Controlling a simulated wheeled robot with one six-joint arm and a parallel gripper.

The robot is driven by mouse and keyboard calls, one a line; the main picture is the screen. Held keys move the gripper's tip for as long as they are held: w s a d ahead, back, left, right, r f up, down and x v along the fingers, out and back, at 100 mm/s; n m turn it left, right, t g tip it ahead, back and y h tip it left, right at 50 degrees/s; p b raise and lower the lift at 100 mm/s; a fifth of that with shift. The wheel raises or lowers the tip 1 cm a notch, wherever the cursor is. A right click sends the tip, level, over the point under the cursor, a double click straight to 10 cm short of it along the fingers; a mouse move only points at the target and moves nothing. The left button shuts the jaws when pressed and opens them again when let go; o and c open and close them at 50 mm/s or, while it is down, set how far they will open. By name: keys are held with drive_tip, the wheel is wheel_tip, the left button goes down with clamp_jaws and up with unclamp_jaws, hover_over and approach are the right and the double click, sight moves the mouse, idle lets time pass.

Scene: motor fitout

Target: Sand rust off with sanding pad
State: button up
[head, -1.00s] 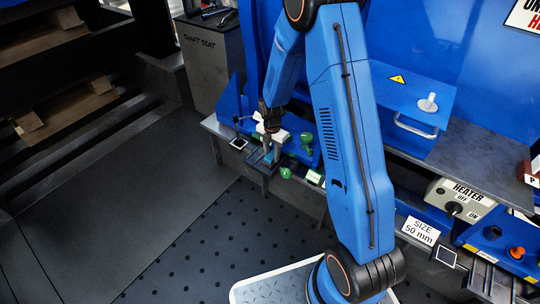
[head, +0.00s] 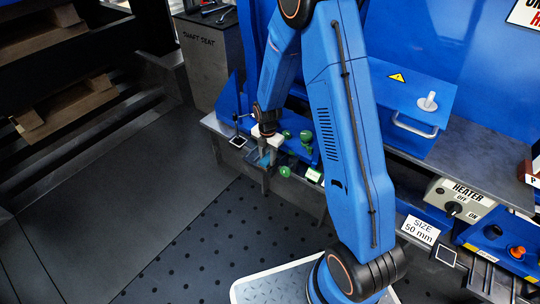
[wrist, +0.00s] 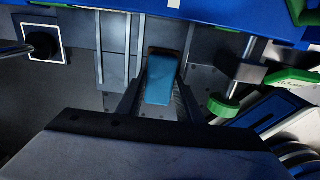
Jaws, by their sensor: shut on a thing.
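My gripper (head: 265,157) hangs at the end of the blue arm, beside the front edge of the grey bench, left of the green knobs. In the wrist view my gripper (wrist: 159,98) has its two dark fingers closed on the sides of a blue block, which looks like the sanding pad (wrist: 161,80). In the head view the pad is only a small blue patch between the fingers. I cannot make out any rust in either view, nor tell whether the pad touches a surface.
Green knobs (head: 306,137) stand just right of my gripper. A small post on a white-edged square (head: 238,141) is to its left. The heater box (head: 459,196) and a "SIZE 50 mm" sign (head: 420,230) are at right. The dark floor (head: 100,190) at left is clear.

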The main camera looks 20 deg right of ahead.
drive_tip(key=shift+s+a+f, duration=0.2)
drive_tip(key=shift+s+a, duration=0.2)
drive_tip(key=shift+s, duration=0.15)
drive_tip(key=shift+w, duration=0.1)
drive_tip(key=shift+w+d+r, duration=0.1)
drive_tip(key=shift+w+d, duration=0.2)
drive_tip(key=shift+w+d+r, duration=0.15)
drive_tip(key=shift+w+d, duration=0.5)
drive_tip(key=shift+d, duration=0.1)
drive_tip(key=shift+w+d+r, duration=0.1)
drive_tip(key=shift+w+d, duration=0.55)
drive_tip(key=shift+d, duration=0.05)
drive_tip(key=shift+d+r, duration=0.1)
